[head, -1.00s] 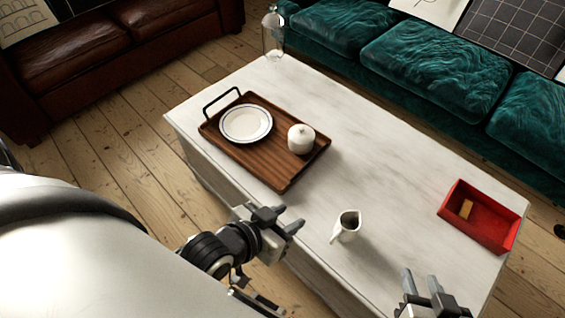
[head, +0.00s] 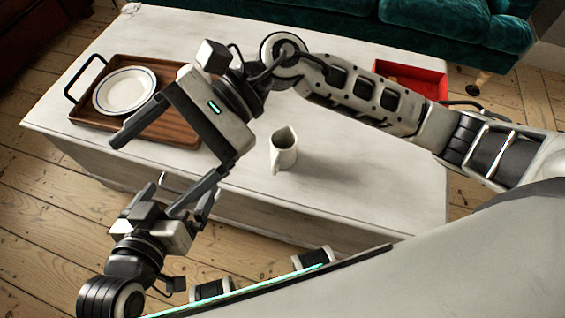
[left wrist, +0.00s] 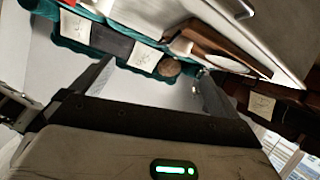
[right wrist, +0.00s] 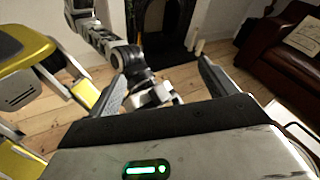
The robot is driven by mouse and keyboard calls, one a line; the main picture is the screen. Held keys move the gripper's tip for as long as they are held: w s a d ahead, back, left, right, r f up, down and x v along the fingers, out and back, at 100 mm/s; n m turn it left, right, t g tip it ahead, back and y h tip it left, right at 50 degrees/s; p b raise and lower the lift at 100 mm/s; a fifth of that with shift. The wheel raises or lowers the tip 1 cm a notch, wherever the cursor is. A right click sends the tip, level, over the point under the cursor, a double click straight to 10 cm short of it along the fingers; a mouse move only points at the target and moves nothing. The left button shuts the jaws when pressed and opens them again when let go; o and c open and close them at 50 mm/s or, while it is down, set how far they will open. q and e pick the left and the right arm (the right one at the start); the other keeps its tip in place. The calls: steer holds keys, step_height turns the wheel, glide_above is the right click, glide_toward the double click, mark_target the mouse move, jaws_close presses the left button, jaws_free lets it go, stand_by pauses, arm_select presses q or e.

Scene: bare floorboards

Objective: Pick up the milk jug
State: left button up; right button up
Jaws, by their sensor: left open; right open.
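The milk jug (head: 283,148), a small white pitcher, stands upright on the white table (head: 340,205) in the head view. My right arm reaches across the table from the right, behind the jug in the picture. My right gripper (head: 146,174) is open, left of the jug and in front of the tray, with nothing between its fingers. My left gripper (head: 184,188) is open and empty at the table's front side, lower left of the jug. The two grippers overlap closely in the picture; I cannot tell whether they touch.
A wooden tray (head: 88,112) with a white plate (head: 124,90) lies at the table's left, partly covered by my right gripper. A red box (head: 432,84) stands at the back right, partly behind my right arm. A teal sofa (head: 450,22) is behind. Table around the jug is clear.

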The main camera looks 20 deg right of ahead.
steer(key=w+d+f+n+t+h+b, duration=0.1)
steer(key=d+f+n+h, duration=0.1)
steer(key=f+h, duration=0.15)
steer(key=w+d+f+n+h+b, duration=0.1)
steer(key=w+d+f+n+h, duration=0.1)
steer(key=f+n, duration=0.15)
steer(key=n+t+h+b, duration=0.4)
steer(key=n+t+h, duration=0.1)
steer(key=h, duration=0.4)
glide_toward(281, 141)
steer(key=shift+s, duration=0.15)
step_height(281, 141, down, 9)
steer(key=shift+f+b, duration=0.15)
steer(key=shift+b, duration=0.75)
steer(key=f, duration=0.2)
steer(key=f+b, duration=0.1)
steer(key=f, duration=0.1)
steer(key=f+b, duration=0.1)
steer(key=shift+d+f, duration=0.4)
steer(key=shift+f, duration=0.15)
steer(key=c, duration=1)
arm_select(q)
steer(key=d+h, duration=0.1)
steer(key=d+f+t, duration=0.1)
steer(key=d+f+n+h, duration=0.1)
steer(key=shift+w+t+h, duration=0.3)
steer(key=shift+t, duration=0.1)
arm_select(e)
steer(key=shift+c, duration=0.8)
